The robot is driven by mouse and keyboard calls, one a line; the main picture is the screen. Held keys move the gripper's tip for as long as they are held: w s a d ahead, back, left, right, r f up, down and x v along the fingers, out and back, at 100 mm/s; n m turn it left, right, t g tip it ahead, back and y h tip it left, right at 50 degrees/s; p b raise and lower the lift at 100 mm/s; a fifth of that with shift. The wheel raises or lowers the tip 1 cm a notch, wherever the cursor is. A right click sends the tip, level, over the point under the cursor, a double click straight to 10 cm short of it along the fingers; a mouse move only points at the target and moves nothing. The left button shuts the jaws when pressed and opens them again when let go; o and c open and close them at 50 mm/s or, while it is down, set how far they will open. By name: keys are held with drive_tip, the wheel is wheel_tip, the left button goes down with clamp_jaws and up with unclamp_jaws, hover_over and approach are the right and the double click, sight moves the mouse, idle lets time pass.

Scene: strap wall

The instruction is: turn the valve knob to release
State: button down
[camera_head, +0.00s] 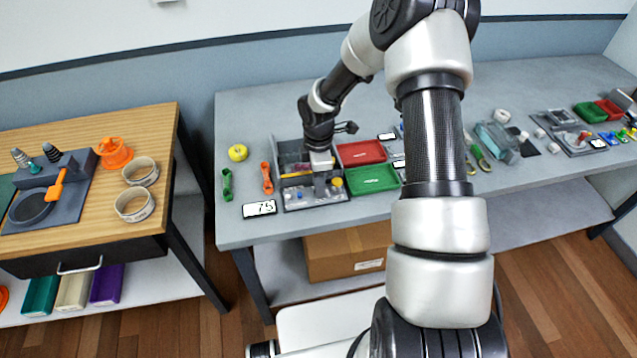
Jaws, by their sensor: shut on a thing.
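My gripper (320,184) points down at the front panel (312,199) of a grey tray-like unit on the grey bench. Its jaws are shut on a small part at the panel, which I take to be the valve knob; the fingers hide it, so its angle cannot be told. A blue part (299,194) sits to the left of the fingers and a round yellow part (337,182) to the right. A white display (259,209) reading about 7.5 lies at the front left of the unit.
Red (361,153) and green (372,180) trays stand right of the unit. Green (227,184) and orange (267,178) straps and a yellow ball (238,152) lie to its left. A wooden table (90,230) is farther left. My arm covers part of the bench.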

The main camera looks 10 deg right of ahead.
drive_tip(key=m+b, duration=0.2)
drive_tip(key=m, duration=0.2)
drive_tip(key=shift+f+m+b, duration=0.1)
drive_tip(key=shift+m+b, duration=0.3)
drive_tip(key=m+b, duration=0.2)
drive_tip(key=m, duration=0.2)
drive_tip(key=m+b, duration=0.2)
drive_tip(key=m, duration=0.3)
drive_tip(key=shift+m+b, duration=0.45)
drive_tip(key=shift+m, duration=1.35)
drive_tip(key=c, duration=1.5)
unclamp_jaws()
drive_tip(key=shift+c, duration=0.2)
